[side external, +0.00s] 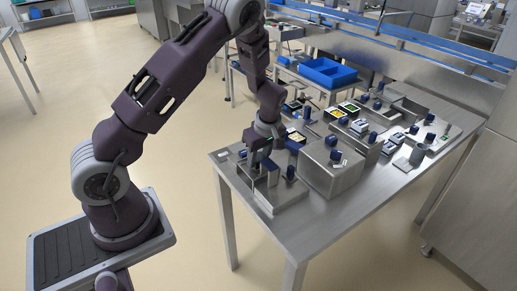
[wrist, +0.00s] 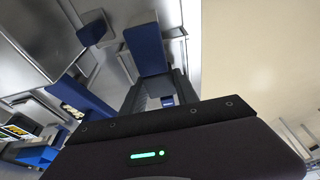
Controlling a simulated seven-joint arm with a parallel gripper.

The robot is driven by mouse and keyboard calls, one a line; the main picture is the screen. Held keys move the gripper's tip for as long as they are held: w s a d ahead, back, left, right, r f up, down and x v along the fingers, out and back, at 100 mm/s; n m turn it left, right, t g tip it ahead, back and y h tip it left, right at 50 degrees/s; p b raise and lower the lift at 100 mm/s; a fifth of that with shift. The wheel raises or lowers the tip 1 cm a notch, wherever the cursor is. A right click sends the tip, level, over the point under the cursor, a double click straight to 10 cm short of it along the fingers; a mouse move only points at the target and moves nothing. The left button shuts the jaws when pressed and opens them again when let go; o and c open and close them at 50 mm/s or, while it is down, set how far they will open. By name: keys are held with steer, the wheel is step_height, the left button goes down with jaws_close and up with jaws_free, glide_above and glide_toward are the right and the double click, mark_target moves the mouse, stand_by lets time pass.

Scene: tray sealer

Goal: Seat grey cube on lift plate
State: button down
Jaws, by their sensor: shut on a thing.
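My gripper (side external: 258,166) is low over the near left end of the steel table, at a steel fixture with blue parts. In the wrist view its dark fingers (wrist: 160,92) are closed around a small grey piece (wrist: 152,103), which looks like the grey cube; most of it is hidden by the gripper. A blue upright block (wrist: 147,50) stands just beyond the fingertips. A flat steel plate (side external: 280,196) lies under and beside the gripper; I cannot tell whether it is the lift plate, or whether the held piece touches it.
A steel box (side external: 330,170) with blue knobs stands close to the right of the fixture. Several small blue-topped devices and trays crowd the table farther right. Open floor lies beyond the table's near left edge.

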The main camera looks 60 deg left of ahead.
steer(key=shift+f, duration=0.4)
steer(key=shift+f, duration=0.15)
stand_by(0.4)
steer(key=c, duration=0.9)
jaws_free()
steer(key=shift+o, duration=0.2)
steer(key=shift+r, duration=4)
